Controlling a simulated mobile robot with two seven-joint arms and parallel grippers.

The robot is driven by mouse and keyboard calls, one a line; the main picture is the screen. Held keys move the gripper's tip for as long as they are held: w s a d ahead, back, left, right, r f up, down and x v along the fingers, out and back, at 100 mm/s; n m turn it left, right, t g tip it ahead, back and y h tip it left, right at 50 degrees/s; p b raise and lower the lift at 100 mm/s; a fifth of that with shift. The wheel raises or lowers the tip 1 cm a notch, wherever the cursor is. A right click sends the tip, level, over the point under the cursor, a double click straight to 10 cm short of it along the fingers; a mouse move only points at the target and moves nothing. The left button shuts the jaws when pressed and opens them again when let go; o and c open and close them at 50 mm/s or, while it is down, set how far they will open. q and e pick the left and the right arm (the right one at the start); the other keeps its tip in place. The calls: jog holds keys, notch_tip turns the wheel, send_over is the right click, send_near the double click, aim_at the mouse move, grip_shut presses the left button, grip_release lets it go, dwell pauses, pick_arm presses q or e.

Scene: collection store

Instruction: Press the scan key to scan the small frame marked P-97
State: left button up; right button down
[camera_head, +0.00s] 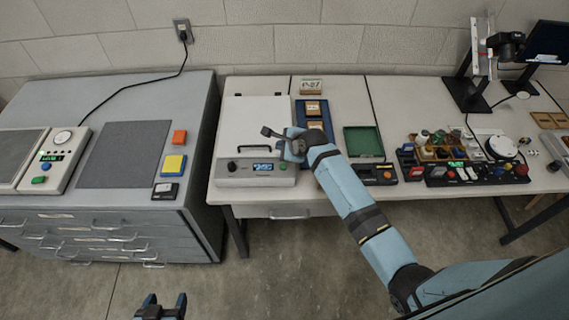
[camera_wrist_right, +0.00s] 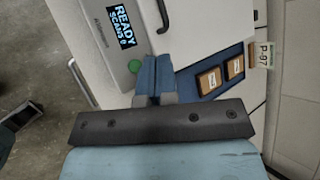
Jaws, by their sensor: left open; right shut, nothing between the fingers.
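The scanner (camera_head: 226,125) is a white box with its lid down, a black handle and a front panel. The panel has a lit display (camera_wrist_right: 124,26) that reads READY and a scan count that seems to be 0. A round green key (camera_wrist_right: 134,66) sits beside the display. My right gripper (camera_wrist_right: 156,72) is shut and empty, its tips close beside the green key; I cannot tell if they touch. My left gripper (camera_head: 163,308) is open, low over the floor.
A green tray (camera_head: 363,141) and several small devices and coloured keys stand to the right on the bench. On the grey cabinet (camera_head: 205,100) at left are a dark mat (camera_head: 123,155), a keyed device (camera_head: 58,160) and coloured blocks.

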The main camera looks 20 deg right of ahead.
pick_arm(q)
jog(key=shift+w+a+r, duration=0.1)
jog(key=shift+w+a, duration=0.05)
jog(key=shift+w, duration=0.15)
pick_arm(e)
jog(key=shift+w+d+r+m, duration=0.1)
jog(key=shift+w+r+m, duration=0.25)
jog(key=shift+w+m, duration=0.15)
jog(key=b, duration=0.9)
send_over(282, 167)
notch_tip(282, 167, down, 7)
jog(key=shift+r, duration=0.1)
jog(key=shift+f, duration=0.95)
pick_arm(q)
notch_tip(282, 167, down, 8)
jog(key=d, duration=0.1)
jog(key=shift+w+h, duration=0.15)
jog(key=shift+h, duration=0.15)
jog(key=shift+f, duration=0.25)
jog(key=shift+r, duration=0.2)
